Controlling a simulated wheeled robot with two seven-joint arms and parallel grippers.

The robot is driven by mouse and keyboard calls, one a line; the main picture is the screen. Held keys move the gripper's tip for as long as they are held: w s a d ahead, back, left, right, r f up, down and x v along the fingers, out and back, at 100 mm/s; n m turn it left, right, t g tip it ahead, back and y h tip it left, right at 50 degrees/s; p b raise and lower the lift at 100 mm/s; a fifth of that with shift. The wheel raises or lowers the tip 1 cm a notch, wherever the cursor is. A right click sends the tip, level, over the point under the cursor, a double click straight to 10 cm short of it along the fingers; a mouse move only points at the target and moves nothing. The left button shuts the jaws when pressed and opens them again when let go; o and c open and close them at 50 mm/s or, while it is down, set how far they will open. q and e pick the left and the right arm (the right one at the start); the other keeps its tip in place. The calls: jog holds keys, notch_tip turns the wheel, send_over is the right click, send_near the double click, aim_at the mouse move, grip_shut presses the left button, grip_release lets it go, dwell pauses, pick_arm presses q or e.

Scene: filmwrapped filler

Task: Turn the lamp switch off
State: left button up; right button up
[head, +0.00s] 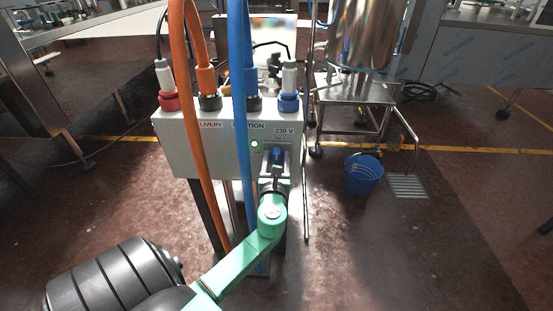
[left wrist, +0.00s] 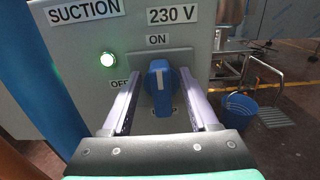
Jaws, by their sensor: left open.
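The lamp switch is a blue rotary knob (left wrist: 160,88) on the front of a grey control box (head: 175,150). Its handle stands upright, toward the ON label above it; an OFF label is at its left. A label below the knob is partly hidden. The green lamp (left wrist: 108,60) to the left of the switch is lit; it also shows in the head view (head: 254,143). My left gripper (left wrist: 161,76) is open, with one finger on each side of the knob. I cannot tell whether the fingers touch it. My right gripper is not in view.
Orange (head: 188,130) and blue (head: 240,110) hoses hang in front of the box, left of my gripper. A blue bucket (head: 363,178) stands on the floor at the right, near a steel stand (head: 350,90). The floor at the lower right is clear.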

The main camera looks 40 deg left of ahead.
pick_arm(q)
grip_shut()
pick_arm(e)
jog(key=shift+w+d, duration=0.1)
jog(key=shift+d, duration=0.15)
